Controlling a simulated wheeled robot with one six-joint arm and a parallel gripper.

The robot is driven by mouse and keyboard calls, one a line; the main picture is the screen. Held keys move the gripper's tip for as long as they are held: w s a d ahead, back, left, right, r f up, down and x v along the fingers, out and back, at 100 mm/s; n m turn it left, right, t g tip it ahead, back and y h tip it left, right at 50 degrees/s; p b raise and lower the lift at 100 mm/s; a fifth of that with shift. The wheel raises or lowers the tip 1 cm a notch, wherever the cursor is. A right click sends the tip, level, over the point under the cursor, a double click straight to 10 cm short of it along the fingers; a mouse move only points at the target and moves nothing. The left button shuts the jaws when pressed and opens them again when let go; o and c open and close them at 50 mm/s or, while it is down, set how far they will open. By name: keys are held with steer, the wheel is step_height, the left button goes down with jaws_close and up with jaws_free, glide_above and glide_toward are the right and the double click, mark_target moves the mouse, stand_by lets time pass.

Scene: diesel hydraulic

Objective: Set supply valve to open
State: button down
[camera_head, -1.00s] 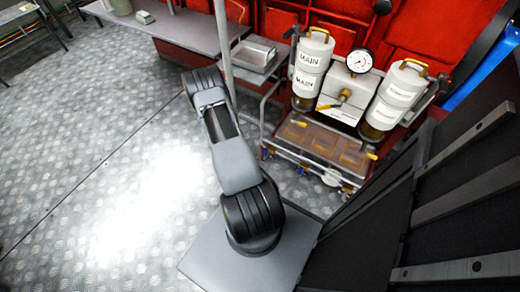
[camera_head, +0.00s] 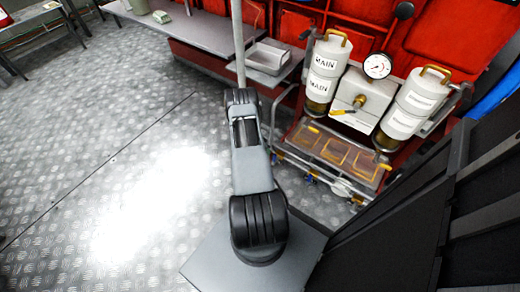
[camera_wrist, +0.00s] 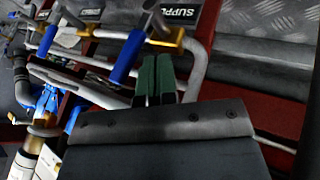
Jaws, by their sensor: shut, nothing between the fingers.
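In the wrist view, a dark label reading "SUPPL…" (camera_wrist: 180,12) sits at the top, its end cut by the dark panel edge. Below and left of it is a brass valve body (camera_wrist: 168,36) with a blue lever handle (camera_wrist: 127,56) slanting down to the left. My gripper (camera_wrist: 155,68) has dark green fingers, close together and empty. The fingertips appear just below the brass body and right of the blue handle; contact cannot be told. In the head view my gripper is hidden behind my arm.
In the head view, two white "MAIN" canisters (camera_head: 326,66), a gauge (camera_head: 377,66) and a yellow-handled block (camera_head: 362,99) stand above a tray (camera_head: 341,150). Dark panels stand at the right. Pipes and blue fittings (camera_wrist: 46,98) crowd the wrist view's left. Open floor (camera_head: 110,150) lies left.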

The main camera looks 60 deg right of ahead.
steer(key=shift+s, duration=0.9)
